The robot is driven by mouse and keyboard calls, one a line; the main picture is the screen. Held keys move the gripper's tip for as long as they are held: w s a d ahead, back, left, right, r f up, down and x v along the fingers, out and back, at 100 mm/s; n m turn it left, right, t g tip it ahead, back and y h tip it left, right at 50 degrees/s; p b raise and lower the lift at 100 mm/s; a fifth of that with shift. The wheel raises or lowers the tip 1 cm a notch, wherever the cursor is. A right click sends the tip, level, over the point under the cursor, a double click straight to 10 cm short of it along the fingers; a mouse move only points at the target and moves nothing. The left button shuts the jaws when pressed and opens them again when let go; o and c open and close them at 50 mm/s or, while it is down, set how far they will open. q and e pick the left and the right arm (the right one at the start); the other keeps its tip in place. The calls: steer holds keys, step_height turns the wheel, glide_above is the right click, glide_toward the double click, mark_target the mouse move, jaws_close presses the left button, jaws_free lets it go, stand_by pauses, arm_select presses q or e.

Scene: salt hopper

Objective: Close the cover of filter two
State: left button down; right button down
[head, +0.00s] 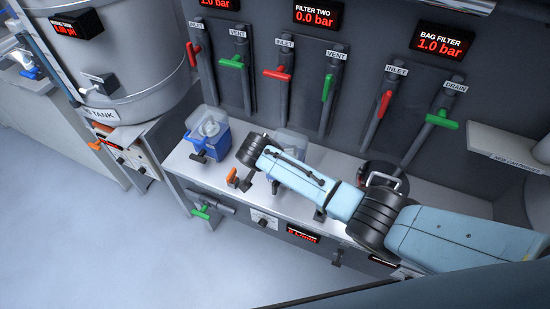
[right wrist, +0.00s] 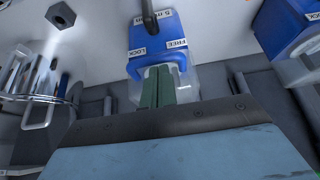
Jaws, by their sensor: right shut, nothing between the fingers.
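The display marked FILTER TWO (head: 315,17) reads 0.0 bar. Below it, a filter with a clear part (head: 291,142) and a blue body stands on the bench, largely hidden behind my right arm. In the right wrist view a blue filter body (right wrist: 147,38) carries LOCK and FREE labels and a black handle (right wrist: 149,14). A clear part (right wrist: 190,82) shows beside my fingers. My right gripper (right wrist: 160,72) is shut and empty, with its green-grey fingertips close to the labels; I cannot tell whether they touch. How far the cover is closed is unclear. My left gripper is out of view.
Another blue filter (head: 206,133) with a clear top stands to the left on the bench (head: 180,163). Red and green valve handles line the back wall. A dark round vessel with a metal handle (head: 383,180) stands behind my arm. Floor at left is clear.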

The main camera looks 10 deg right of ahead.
steer(key=shift+s+f, duration=0.3)
steer(key=shift+f, duration=0.05)
steer(key=shift+s+f, duration=0.15)
steer(key=shift+a+r+p, duration=0.25)
steer(key=shift+r+p, duration=0.05)
steer(key=shift+p, duration=0.1)
steer(key=shift+s+a+f+p+v, duration=0.45)
steer(key=shift+p+v, duration=2.75)
steer(key=shift+v, duration=1.6)
steer(key=s+d+f+n+g+y+b, duration=0.1)
steer(key=s+d+f+n+b, duration=0.15)
steer(key=s+f, duration=0.6)
steer(key=s+d+f+n+g+y+b, duration=0.1)
steer(key=s+d+f+b, duration=0.25)
steer(key=f, duration=0.95)
steer(key=s+d+f+n+g+y+b, duration=0.1)
steer(key=s+d+f+n+b, duration=0.2)
steer(key=s+f, duration=0.55)
steer(key=s+d+f+n+b, duration=0.1)
steer(key=s+d+f+b, duration=0.3)
steer(key=s+f, duration=0.5)
steer(key=s+d+f+n+b, duration=0.1)
steer(key=s+d+f+b, duration=0.4)
steer(key=s+f, duration=0.4)
steer(key=s+d, duration=0.1)
steer(key=s, duration=0.6)
steer(key=shift+s+d+f+n+g, duration=0.3)
steer(key=shift+s+d+n+g, duration=0.05)
steer(key=shift+s+d+g, duration=0.05)
